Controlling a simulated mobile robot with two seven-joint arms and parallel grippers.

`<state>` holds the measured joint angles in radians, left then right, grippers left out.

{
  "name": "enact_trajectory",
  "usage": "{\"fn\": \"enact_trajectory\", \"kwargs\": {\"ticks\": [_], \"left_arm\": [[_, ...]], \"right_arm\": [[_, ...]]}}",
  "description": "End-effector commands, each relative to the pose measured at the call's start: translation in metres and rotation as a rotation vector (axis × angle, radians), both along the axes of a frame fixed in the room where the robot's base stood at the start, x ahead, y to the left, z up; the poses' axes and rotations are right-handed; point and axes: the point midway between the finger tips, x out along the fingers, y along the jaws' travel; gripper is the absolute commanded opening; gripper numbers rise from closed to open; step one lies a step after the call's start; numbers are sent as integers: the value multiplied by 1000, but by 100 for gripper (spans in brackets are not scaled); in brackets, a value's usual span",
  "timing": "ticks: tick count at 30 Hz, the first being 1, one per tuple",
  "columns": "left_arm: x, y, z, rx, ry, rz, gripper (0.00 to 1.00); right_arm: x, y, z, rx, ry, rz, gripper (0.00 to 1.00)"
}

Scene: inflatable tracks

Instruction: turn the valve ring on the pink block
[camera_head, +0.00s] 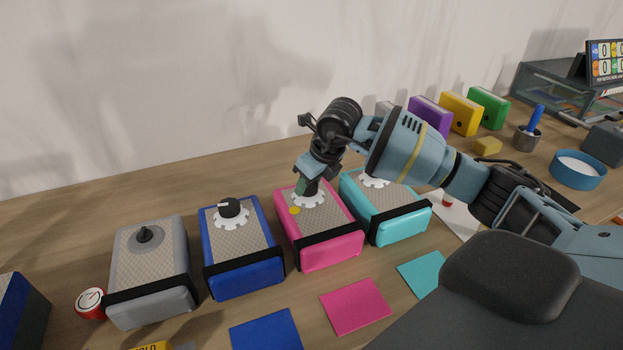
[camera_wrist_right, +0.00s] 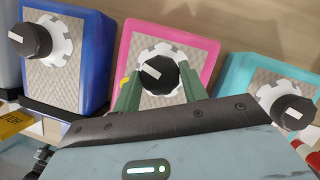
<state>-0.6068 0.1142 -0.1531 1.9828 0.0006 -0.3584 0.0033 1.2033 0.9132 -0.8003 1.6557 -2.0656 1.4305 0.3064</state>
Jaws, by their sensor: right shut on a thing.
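The pink block (camera_head: 319,228) stands on the wooden table in the middle of the row, with a patterned grey top. On that top is a white scalloped valve ring (camera_wrist_right: 145,55) with a black knob (camera_wrist_right: 157,74) at its centre, bearing a white pointer mark. My right gripper (camera_head: 306,190) reaches down onto the block from above. In the right wrist view its green fingers (camera_wrist_right: 159,84) lie either side of the black knob and are shut on it. The fingers hide part of the ring. A yellow dot (camera_head: 294,210) sits beside the ring. My left gripper is not in view.
A blue block (camera_head: 243,270) and a grey block (camera_head: 150,270) stand left of the pink one. A teal block (camera_head: 400,215) stands close on its right, under my arm. Coloured flat squares, including a pink one (camera_head: 356,306), lie in front.

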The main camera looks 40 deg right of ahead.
Motion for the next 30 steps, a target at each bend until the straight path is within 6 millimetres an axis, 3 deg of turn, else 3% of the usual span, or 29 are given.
{"fn": "enact_trajectory", "kwargs": {"ticks": [5, 6, 10, 20, 30], "left_arm": [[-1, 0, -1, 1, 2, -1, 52], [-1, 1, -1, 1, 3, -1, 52], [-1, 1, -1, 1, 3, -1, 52], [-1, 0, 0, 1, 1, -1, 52], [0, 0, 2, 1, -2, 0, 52]], "right_arm": [[0, 0, 0, 0, -2, 1, 20], [0, 0, 0, -1, -1, 2, 47], [0, 0, 0, -1, -1, 2, 64], [0, 0, 2, 1, -2, 2, 65], [-17, -5, 46, -1, -5, 2, 65]]}}
